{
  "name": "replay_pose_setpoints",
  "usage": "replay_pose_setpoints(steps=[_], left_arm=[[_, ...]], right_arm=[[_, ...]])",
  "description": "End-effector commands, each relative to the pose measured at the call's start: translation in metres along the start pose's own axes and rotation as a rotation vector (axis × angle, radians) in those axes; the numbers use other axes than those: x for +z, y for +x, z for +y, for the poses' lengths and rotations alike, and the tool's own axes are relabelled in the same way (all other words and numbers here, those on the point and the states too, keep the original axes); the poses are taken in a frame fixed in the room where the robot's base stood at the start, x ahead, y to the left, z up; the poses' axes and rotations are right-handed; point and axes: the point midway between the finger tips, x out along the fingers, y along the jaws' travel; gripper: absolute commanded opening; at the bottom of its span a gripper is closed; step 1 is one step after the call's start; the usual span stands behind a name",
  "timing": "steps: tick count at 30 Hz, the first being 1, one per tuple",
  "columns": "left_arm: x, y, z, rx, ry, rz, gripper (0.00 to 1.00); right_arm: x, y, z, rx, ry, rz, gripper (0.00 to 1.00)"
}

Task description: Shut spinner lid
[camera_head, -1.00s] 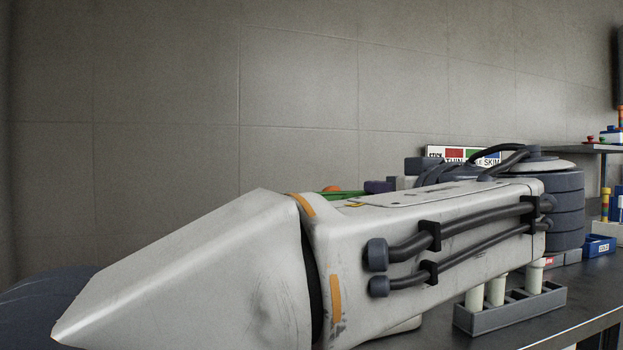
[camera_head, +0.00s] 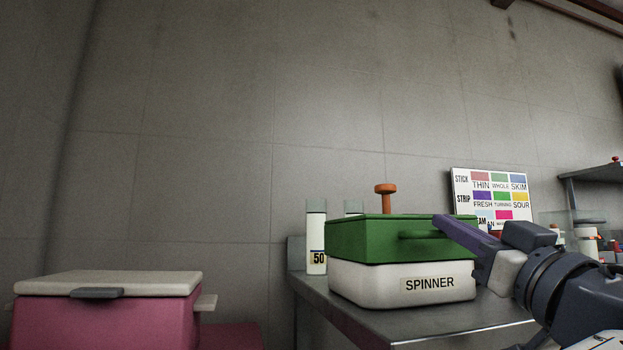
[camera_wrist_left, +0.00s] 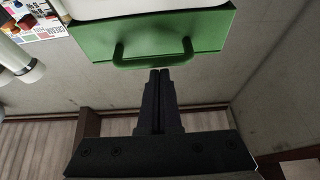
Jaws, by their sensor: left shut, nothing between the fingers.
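The spinner (camera_head: 375,285) is a white box with a SPINNER label, near the front edge of a grey bench. Its green lid (camera_head: 365,240) lies level on the box, with no gap that I can see. A green bar handle (camera_head: 415,235) is on the lid's front face; it also shows in the left wrist view (camera_wrist_left: 152,62). My left gripper (camera_head: 442,222) is in front of the lid's right end, hiding part of it. In the left wrist view its fingers (camera_wrist_left: 160,75) are shut and empty, tips close to the handle; I cannot tell whether they touch. My right gripper is out of view.
An orange knob (camera_head: 385,188) stands above the lid's back. White bottles (camera_head: 316,235) stand behind left. A colour chart (camera_head: 492,198) is behind right. A pink cooler with a pale lid (camera_head: 120,283) is at the lower left. The bench front strip is clear.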

Motion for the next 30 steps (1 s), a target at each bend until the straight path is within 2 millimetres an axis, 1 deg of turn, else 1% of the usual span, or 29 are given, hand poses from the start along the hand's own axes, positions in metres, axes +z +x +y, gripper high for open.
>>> replay_pose_setpoints(steps=[1, 6, 22, 26, 30], left_arm=[[0.005, -0.004, 0.002, 0.004, -0.002, 0.000, 0.00], [0.007, -0.008, 0.005, 0.009, -0.004, -0.001, 0.00], [0.009, -0.008, 0.006, 0.010, 0.000, -0.007, 0.00], [-0.002, -0.004, 0.005, 0.008, -0.001, -0.006, 0.00], [-0.024, 0.004, 0.003, 0.004, -0.004, -0.002, 0.00]], right_arm=[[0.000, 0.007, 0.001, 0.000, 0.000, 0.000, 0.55], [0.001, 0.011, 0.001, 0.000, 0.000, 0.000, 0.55], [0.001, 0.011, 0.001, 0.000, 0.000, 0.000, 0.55], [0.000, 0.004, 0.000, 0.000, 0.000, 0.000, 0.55], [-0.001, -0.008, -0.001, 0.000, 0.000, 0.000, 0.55]])
